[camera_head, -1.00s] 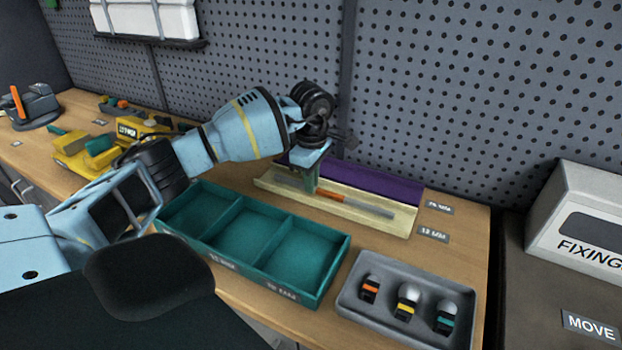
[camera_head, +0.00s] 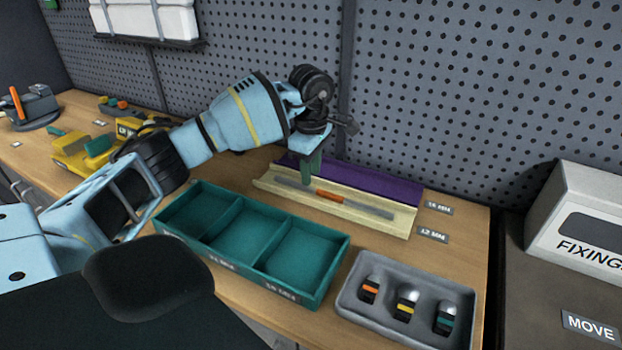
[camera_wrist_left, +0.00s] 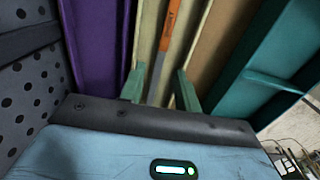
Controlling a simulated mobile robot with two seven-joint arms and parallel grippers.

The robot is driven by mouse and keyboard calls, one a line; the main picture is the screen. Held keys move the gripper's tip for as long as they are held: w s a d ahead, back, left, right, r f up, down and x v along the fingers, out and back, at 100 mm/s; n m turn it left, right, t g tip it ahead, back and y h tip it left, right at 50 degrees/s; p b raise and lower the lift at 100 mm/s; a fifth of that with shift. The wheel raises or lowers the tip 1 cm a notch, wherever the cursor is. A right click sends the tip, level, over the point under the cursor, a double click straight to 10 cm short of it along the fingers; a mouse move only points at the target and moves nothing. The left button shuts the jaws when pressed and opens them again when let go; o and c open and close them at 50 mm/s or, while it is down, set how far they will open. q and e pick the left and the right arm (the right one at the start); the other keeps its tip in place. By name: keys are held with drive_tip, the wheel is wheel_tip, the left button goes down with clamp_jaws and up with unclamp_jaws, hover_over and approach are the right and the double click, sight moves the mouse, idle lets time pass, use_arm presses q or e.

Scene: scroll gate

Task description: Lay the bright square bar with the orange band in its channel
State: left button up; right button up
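The bright square bar (camera_head: 365,206) is grey with an orange band (camera_head: 330,196) around its middle. It lies lengthwise in the cream channel (camera_head: 402,222), in front of the purple channel (camera_head: 375,180). In the left wrist view the bar (camera_wrist_left: 158,68) runs along the cream channel floor and looks roughly parallel to its walls. My left gripper (camera_head: 310,178) is just above the bar, left of the orange band. The left wrist view shows its green fingers (camera_wrist_left: 160,88) apart, one on each side of the bar, with gaps between. My right gripper is out of view.
A teal three-compartment tray (camera_head: 235,272) stands in front of the channels. A grey tray (camera_head: 350,306) with several banded pieces is at the front right. Small size labels (camera_head: 432,235) lie to the right. The pegboard wall (camera_head: 450,90) rises close behind.

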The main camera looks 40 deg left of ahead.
use_arm(q)
wheel_tip(320, 180, up, 9)
drive_tip(key=shift+f, duration=0.2)
drive_tip(key=shift+f, duration=0.1)
idle(0.7)
